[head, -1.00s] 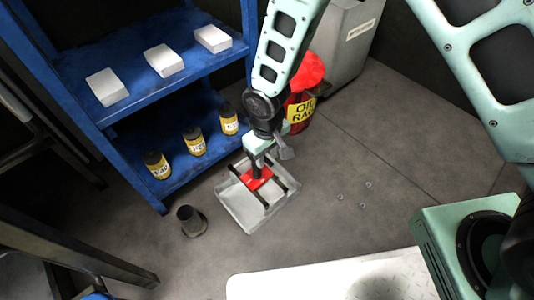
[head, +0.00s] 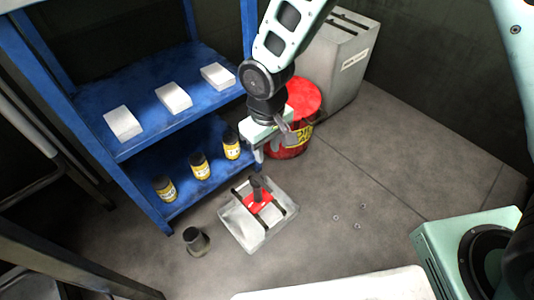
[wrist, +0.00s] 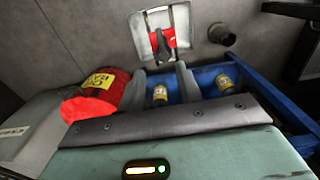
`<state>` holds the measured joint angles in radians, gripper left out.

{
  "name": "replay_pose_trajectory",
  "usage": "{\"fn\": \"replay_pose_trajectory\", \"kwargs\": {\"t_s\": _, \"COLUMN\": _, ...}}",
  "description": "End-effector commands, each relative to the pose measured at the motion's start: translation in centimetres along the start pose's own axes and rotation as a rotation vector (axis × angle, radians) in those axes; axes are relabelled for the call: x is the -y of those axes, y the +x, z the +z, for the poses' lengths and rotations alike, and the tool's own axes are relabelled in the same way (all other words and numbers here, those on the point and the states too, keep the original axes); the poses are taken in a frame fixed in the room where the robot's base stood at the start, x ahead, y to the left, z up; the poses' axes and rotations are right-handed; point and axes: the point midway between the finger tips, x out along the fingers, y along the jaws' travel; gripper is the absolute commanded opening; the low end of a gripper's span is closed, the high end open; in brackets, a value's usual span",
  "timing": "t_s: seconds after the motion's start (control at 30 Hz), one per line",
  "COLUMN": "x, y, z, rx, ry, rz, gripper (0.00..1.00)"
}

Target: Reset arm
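My gripper (head: 268,146) is raised above the floor, up and behind the grey-white tray (head: 256,236), clear of it. In the wrist view its two fingers (wrist: 161,75) stand apart with nothing held between them. The tray lies on the floor with black bars across it and a red plate with an upright black handle (head: 258,190) in its middle. The tray also shows at the top of the wrist view (wrist: 183,20).
A blue shelf (head: 185,125) stands left, with white boxes (head: 173,97) above and yellow-labelled bottles (head: 199,166) below. A red bin (head: 285,145) and a grey cabinet (head: 342,62) stand behind my arm. A dark cup (head: 194,240) is beside the tray. Floor to the right is mostly clear.

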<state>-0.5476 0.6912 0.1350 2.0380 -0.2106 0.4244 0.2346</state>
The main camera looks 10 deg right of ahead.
Motion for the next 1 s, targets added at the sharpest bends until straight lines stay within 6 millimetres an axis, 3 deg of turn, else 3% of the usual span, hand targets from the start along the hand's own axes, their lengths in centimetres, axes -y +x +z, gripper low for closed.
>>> {"fn": "replay_pose_trajectory", "kwargs": {"t_s": 0.13, "x": 0.0, "y": -1.2, "z": 0.0, "rx": -0.001, "ry": 0.001, "rz": -0.001, "gripper": 0.35}}
{"fn": "replay_pose_trajectory", "kwargs": {"t_s": 0.77, "x": 0.1, "y": -1.8, "z": 0.2, "rx": -0.002, "ry": 0.000, "rz": -0.003, "gripper": 0.35}}
{"fn": "replay_pose_trajectory", "kwargs": {"t_s": 0.87, "x": 0.4, "y": -3.7, "z": 1.2, "rx": -0.008, "ry": -0.002, "rz": -0.013, "gripper": 0.35}}
{"fn": "replay_pose_trajectory", "kwargs": {"t_s": 1.0, "x": 1.2, "y": -8.4, "z": 4.5, "rx": -0.019, "ry": -0.009, "rz": -0.035, "gripper": 0.35}}
